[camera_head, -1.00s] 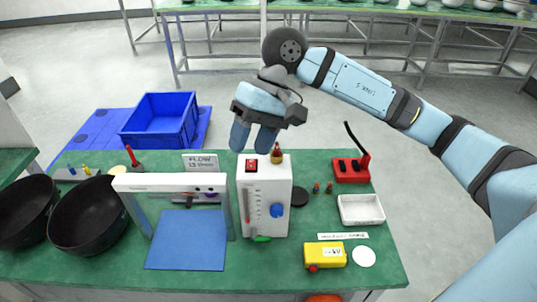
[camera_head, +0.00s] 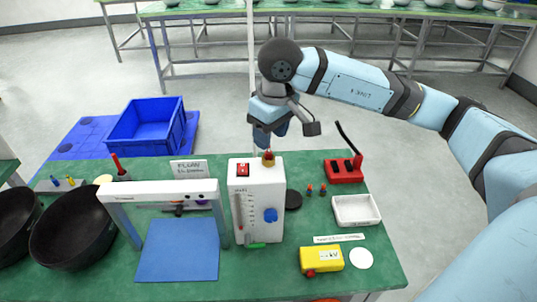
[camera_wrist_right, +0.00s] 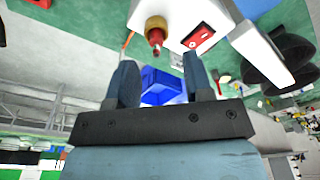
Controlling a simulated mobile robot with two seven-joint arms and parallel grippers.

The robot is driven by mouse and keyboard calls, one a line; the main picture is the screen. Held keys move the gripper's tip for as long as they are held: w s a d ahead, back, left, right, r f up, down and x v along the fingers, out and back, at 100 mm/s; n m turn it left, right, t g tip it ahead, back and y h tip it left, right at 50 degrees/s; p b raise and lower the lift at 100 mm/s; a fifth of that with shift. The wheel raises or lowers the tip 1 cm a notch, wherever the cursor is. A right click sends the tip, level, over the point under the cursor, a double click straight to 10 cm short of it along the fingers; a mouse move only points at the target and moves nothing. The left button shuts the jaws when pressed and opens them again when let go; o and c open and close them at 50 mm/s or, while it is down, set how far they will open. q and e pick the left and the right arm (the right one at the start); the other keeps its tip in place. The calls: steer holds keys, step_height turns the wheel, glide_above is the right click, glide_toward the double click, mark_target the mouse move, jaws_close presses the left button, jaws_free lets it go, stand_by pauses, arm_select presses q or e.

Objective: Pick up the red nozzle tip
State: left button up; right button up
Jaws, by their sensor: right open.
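A small red tip (camera_head: 268,154) sits in a brass-coloured collar on top of the white flow box (camera_head: 259,211). In the right wrist view, the red tip (camera_wrist_right: 156,37) and its collar show just beyond the fingers. My right gripper (camera_head: 271,136) is open and empty, close above the box top and pointing down towards the tip. In the right wrist view, its two fingers (camera_wrist_right: 160,66) stand apart with nothing between them, and the tip lies ahead of the gap. In the head view, the fingers partly overlap. My left gripper is not in view.
A red switch (camera_head: 243,170) is beside the collar on the box. A white frame (camera_head: 160,190) and dark bowls (camera_head: 72,231) are left.

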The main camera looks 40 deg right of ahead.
mark_target(269, 154)
steer(key=f, duration=0.2)
steer(key=w+f, duration=0.1)
steer(key=f, duration=0.2)
steer(key=shift+d+p, duration=0.15)
steer(key=shift+p, duration=0.25)
steer(key=shift+r, duration=0.1)
jaws_close()
